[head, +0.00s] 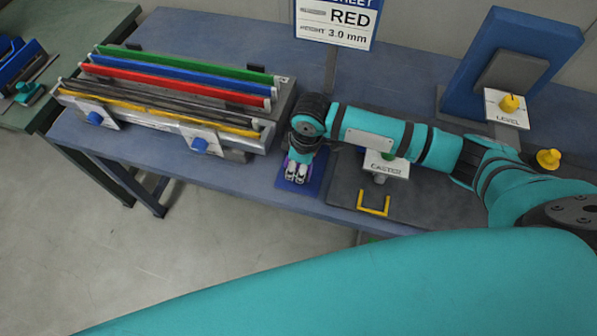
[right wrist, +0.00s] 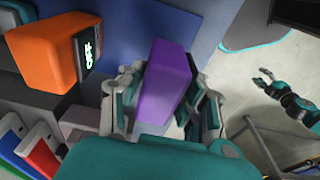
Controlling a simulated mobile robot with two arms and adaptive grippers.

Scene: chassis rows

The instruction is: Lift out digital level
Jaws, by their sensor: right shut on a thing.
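My right gripper (head: 297,174) is at the front part of the table, over a small blue mat. In the right wrist view it is shut on a purple block (right wrist: 166,82), with fingers on both sides of it. An orange block (right wrist: 40,53) with a small dark display (right wrist: 88,50) stands to the left, apart from the gripper. I cannot tell from these views which block is the digital level. The head view shows only a trace of purple by the fingers. My left gripper (right wrist: 265,82) shows small in the right wrist view, open and empty.
A rack (head: 270,130) with green, blue, red, black and yellow bars stands to the left. A RED sign (head: 338,20) and blue stand (head: 490,45) are behind. Floor is clear in front.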

